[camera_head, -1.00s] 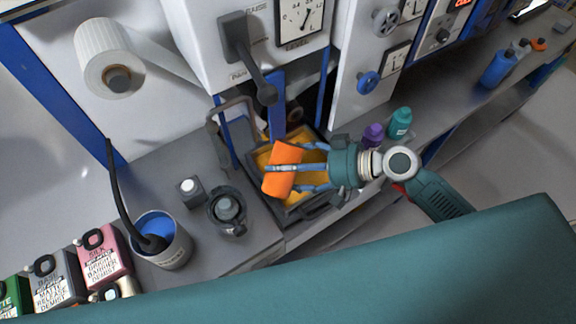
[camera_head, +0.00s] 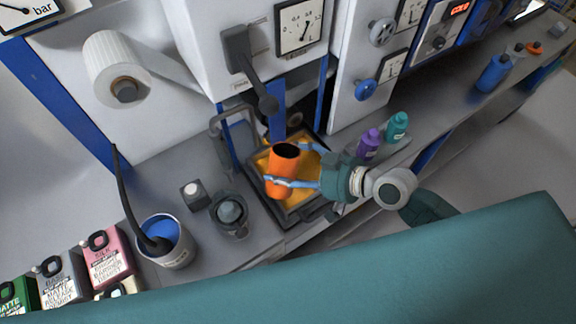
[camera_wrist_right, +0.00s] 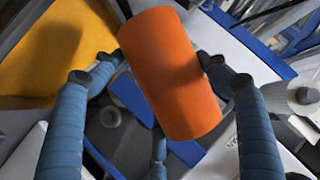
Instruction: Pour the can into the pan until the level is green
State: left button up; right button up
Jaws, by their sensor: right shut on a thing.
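An orange can (camera_head: 283,172) with a dark open top is held over the pan (camera_head: 257,190) in the head view, nearly upright with its opening facing up. My right gripper (camera_head: 292,167) is shut around the can, and the wrist view shows the can (camera_wrist_right: 172,75) between its blue fingers (camera_wrist_right: 160,85). The pan is a dark rectangular tray with orange-yellow liquid (camera_head: 304,196); part of it is hidden by the can and gripper. A dial marked level (camera_head: 300,27) is on the machine above; I see no green there. My left gripper is not in view.
A purple bottle (camera_head: 369,145) and a teal bottle (camera_head: 397,127) stand right of the pan. A lever (camera_head: 252,75) hangs from the machine above it. A pot of blue liquid (camera_head: 165,241) and several labelled containers (camera_head: 108,255) are at lower left.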

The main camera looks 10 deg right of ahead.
aim_at(295, 159)
jog(key=shift+w, duration=0.1)
jog(key=shift+r+p, duration=0.65)
jog(key=shift+p, duration=0.05)
notch_tip(295, 159, up, 3)
jog(key=n+t+p, duration=0.1)
jog(key=p, duration=0.1)
jog(key=shift+f+n+h+p, duration=0.2)
jog(key=shift+n+h+p, duration=0.15)
jog(key=shift+n+h, duration=0.05)
jog(key=shift+r+n+t+p, duration=0.5)
jog(key=shift+r+t+p, duration=0.1)
jog(key=shift+r+p, duration=0.25)
jog(key=shift+r+h, duration=0.25)
jog(key=shift+h, duration=0.05)
